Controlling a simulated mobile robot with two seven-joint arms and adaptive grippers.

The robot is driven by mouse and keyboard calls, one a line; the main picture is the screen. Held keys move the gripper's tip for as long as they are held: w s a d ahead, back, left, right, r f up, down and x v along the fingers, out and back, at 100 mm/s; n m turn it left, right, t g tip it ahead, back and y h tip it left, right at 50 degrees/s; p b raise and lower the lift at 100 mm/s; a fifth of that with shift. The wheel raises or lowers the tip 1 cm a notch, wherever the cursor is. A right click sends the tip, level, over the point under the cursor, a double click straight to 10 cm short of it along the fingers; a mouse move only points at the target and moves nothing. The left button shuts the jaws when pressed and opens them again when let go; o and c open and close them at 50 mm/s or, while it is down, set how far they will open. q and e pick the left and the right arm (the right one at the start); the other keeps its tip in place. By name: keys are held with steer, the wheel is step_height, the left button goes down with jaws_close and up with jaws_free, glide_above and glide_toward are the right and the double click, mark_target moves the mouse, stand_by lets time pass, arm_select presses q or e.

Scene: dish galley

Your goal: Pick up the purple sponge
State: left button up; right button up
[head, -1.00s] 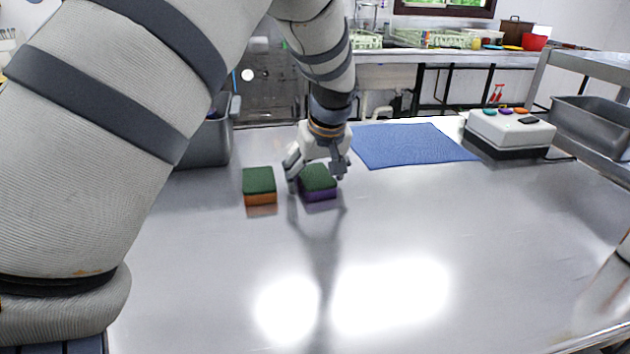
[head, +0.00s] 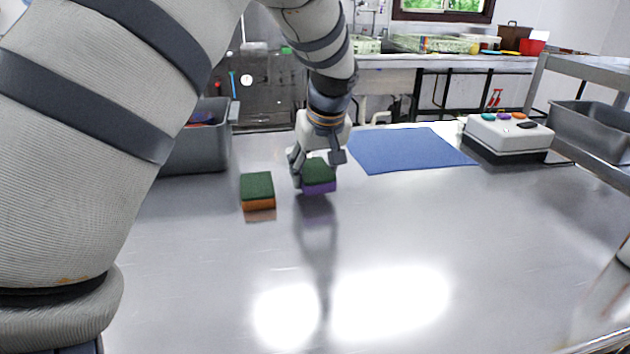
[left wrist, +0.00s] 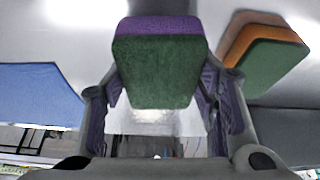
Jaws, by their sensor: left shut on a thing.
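The purple sponge (head: 319,187) has a dark green scouring top. My left gripper (head: 318,172) is shut on it, with a finger at each side. In the head view the sponge is a little above the steel table, with a shadow below it. In the left wrist view the purple sponge (left wrist: 158,70) sits between the two fingers, green face toward the camera. An orange sponge (head: 258,204) with a green top lies on the table just left of it, apart from the gripper. My right gripper is not in view.
A blue mat (head: 410,150) lies behind and to the right. A white box with coloured buttons (head: 508,130) stands at the back right. A grey bin (head: 205,150) is at the back left. The front and middle of the table (head: 420,235) are clear.

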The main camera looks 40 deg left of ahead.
arm_select(q)
steer(key=d+r, duration=1)
steer(key=d, duration=0.4)
steer(key=shift+w+r, duration=0.35)
steer(key=shift+r, duration=0.05)
